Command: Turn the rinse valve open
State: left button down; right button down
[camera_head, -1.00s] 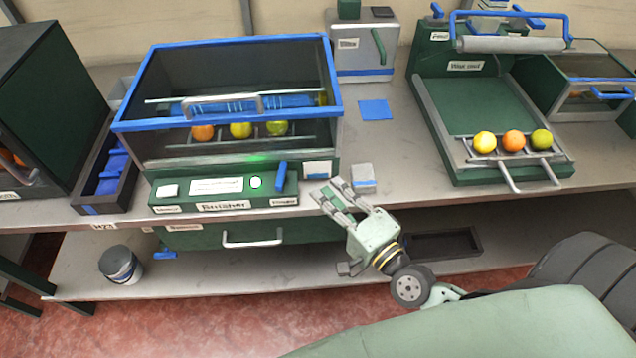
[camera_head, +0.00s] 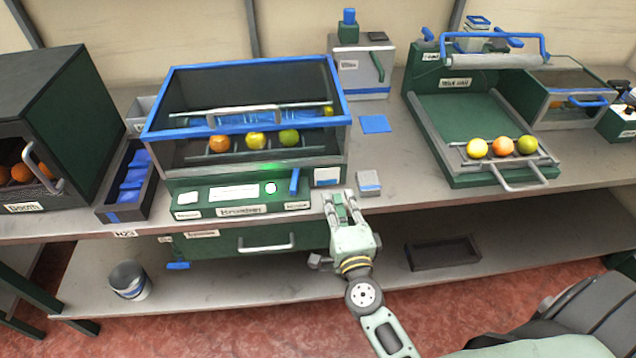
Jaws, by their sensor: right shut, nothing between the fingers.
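A blue lever (camera_head: 294,181) stands upright at the right end of the green control panel (camera_head: 200,196) on the front of the brusher. The label below it is too small to read, so I cannot be sure it is the rinse valve. A blue handle (camera_head: 178,265) also shows below the bench edge. My right gripper (camera_head: 339,198) is shut and empty, to the right of the panel and apart from the blue lever. Its fingers point away from me, near a small grey block (camera_head: 368,180). My left gripper is not in view.
The brusher's blue-framed tank (camera_head: 160,133) holds several fruits. A green tray unit (camera_head: 440,110) with three fruits stands at right. A dark bin with blue pieces (camera_head: 108,205) is at left. A bucket (camera_head: 130,284) and dark tray (camera_head: 410,258) sit on the lower shelf.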

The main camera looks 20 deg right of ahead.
aim_at(311, 172)
jog(key=x, duration=0.4)
jog(key=shift+r, duration=0.15)
jog(key=shift+w+a+p, duration=0.3)
jog(key=shift+w+a, duration=0.8)
jog(key=shift+a, duration=0.05)
jog(key=shift+w+a, duration=0.2)
jog(key=shift+a, duration=0.35)
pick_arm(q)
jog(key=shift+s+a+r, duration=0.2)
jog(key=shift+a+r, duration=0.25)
pick_arm(e)
jog(key=shift+w+a+n+y, duration=0.15)
jog(key=shift+w+n+y, duration=0.2)
jog(key=shift+n+y, duration=0.25)
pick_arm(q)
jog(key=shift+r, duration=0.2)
pick_arm(e)
jog(key=shift+w+y, duration=0.3)
jog(key=shift+w, duration=0.05)
